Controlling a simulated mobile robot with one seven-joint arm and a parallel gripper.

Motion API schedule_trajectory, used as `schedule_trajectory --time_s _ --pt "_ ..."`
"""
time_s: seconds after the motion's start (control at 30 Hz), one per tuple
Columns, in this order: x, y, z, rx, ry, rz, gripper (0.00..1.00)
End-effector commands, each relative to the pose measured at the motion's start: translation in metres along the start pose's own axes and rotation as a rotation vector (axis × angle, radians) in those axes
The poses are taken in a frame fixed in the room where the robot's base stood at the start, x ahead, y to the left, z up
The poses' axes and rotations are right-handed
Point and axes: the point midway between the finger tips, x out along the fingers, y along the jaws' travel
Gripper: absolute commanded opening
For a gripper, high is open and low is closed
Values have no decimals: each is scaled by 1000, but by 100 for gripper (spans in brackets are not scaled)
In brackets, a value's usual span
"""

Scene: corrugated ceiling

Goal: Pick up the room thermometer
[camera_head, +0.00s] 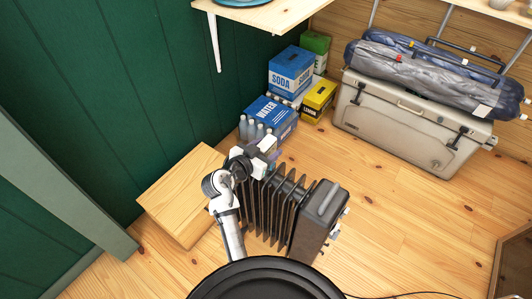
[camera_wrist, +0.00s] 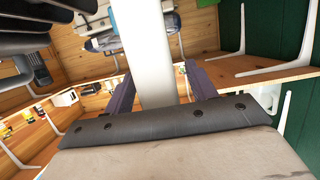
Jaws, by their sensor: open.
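I cannot make out a room thermometer for certain in either view. My gripper (camera_head: 268,152) is at the left end of the dark ribbed heater in the head view, and its fingers are small there. In the wrist view my gripper (camera_wrist: 159,67) shows two purple fingers spread apart, so it is open. A long white bar (camera_wrist: 146,35) stands between the fingers in the wrist view. I cannot tell what the bar is or whether the fingers touch it.
The dark ribbed heater (camera_head: 325,205) stands beside my arm, with a wooden box (camera_head: 175,195) to the left. Blue soda (camera_head: 290,68) and water boxes and a yellow box (camera_head: 318,97) stand behind. A beige cooler (camera_head: 405,125) is at right. A shelf (camera_head: 285,12) overhangs.

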Motion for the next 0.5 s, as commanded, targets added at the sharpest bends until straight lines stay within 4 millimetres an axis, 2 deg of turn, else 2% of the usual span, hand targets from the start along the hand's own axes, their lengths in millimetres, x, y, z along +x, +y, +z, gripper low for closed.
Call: schedule_trajectory --time_s 0.23,0.5 --pt "2 0 0 0 0 -1 56" --pt "2 0 0 0 0 -1 22"
